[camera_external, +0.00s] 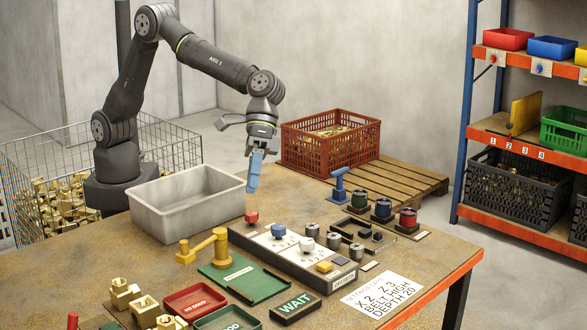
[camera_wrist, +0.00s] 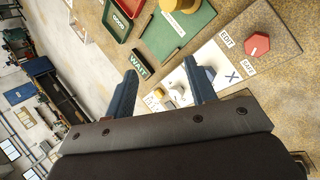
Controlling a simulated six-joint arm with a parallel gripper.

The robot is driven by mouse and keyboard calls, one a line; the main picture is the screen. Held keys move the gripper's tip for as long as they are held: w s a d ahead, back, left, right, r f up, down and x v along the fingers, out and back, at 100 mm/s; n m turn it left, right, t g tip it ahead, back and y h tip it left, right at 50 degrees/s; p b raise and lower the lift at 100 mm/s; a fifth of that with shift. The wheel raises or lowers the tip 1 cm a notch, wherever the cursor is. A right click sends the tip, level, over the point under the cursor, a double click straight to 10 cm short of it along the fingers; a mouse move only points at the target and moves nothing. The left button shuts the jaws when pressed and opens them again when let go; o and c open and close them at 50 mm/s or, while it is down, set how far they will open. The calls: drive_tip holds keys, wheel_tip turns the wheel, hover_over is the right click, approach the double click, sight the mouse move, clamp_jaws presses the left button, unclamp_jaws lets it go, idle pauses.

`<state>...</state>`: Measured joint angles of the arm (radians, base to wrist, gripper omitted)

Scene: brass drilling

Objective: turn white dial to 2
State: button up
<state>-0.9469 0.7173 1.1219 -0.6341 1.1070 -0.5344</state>
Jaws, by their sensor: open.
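The white dial (camera_external: 306,243) stands on the control panel (camera_external: 262,243), with printed digits beside it. A blue dial (camera_external: 278,231) sits behind it and a red knob (camera_external: 251,217) is at the panel's far left end. My gripper (camera_external: 253,186) is open and empty, pointing down above and behind the panel, apart from the dials. In the wrist view its two blue fingers (camera_wrist: 160,67) are spread. The red knob (camera_wrist: 257,44) shows at upper right there.
A grey bin (camera_external: 187,203) stands left of my gripper. A green plate with a yellow lever (camera_external: 208,245) lies left of the panel. Several small metal cylinders stand along its right side. A blue post (camera_external: 340,186) rises behind. A WAIT block (camera_external: 295,308) lies in front.

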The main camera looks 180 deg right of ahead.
drive_tip(key=s+a+f+n+t, duration=0.2)
drive_tip(key=s+f+n+t, duration=0.15)
drive_tip(key=n, duration=0.55)
drive_tip(key=n+t+y, duration=0.3)
drive_tip(key=n+y, duration=0.2)
drive_tip(key=n, duration=0.5)
approach(307, 241)
drive_tip(key=x, duration=0.8)
drive_tip(key=shift+w, duration=0.25)
drive_tip(key=shift+a+g, duration=0.1)
drive_tip(key=shift+g, duration=0.15)
drive_tip(key=c, duration=1)
